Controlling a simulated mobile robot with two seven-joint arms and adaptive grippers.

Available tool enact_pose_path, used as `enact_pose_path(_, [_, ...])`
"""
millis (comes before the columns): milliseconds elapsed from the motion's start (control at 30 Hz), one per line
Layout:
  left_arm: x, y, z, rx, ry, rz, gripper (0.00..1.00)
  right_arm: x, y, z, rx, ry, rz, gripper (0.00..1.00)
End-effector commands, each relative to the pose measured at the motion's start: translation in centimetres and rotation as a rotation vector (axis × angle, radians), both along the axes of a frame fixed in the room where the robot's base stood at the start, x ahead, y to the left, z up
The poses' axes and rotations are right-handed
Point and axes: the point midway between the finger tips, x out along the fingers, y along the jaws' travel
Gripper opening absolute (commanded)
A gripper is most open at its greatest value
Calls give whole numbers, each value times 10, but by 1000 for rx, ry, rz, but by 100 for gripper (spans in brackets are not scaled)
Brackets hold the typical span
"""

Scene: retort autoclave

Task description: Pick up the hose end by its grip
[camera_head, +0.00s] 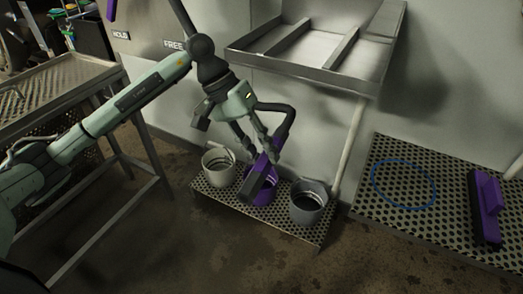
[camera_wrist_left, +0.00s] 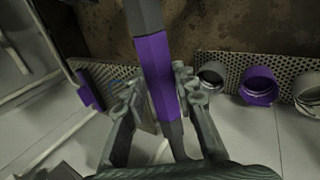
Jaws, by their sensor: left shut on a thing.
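The hose end is a dark bar-shaped nozzle (camera_head: 259,184) with a purple grip (camera_head: 274,148) and a black hose (camera_head: 289,112) curving away at its upper end. My left gripper (camera_head: 264,147) is shut on the purple grip and holds the hose end tilted in the air, over the row of buckets in the head view. In the left wrist view the purple grip (camera_wrist_left: 157,72) runs between the two fingers, with the dark nozzle (camera_wrist_left: 143,15) beyond it. My right gripper is not in view.
A white bucket (camera_head: 219,167), a purple bucket (camera_head: 263,197) partly hidden by the nozzle, and a grey bucket (camera_head: 307,203) stand on a perforated platform (camera_head: 280,226). A metal sink (camera_head: 312,48) is above. At right, a purple brush-like tool (camera_head: 487,205) and blue ring (camera_head: 404,184) lie on another perforated platform.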

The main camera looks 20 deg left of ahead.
Motion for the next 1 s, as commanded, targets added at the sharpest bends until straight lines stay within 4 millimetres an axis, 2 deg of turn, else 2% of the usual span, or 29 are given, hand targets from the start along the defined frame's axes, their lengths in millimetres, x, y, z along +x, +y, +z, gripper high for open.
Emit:
enact_pose_path(233, [-2,-15,-4,23,-176,202,0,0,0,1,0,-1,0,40])
enact_pose_path(467, [7,-11,1,84,-345,492,0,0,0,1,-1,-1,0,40])
enact_pose_path(767, [26,19,19,267,-526,954,0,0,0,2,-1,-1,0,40])
enact_pose_path(1000, [44,64,49,494,-623,1317,0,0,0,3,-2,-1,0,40])
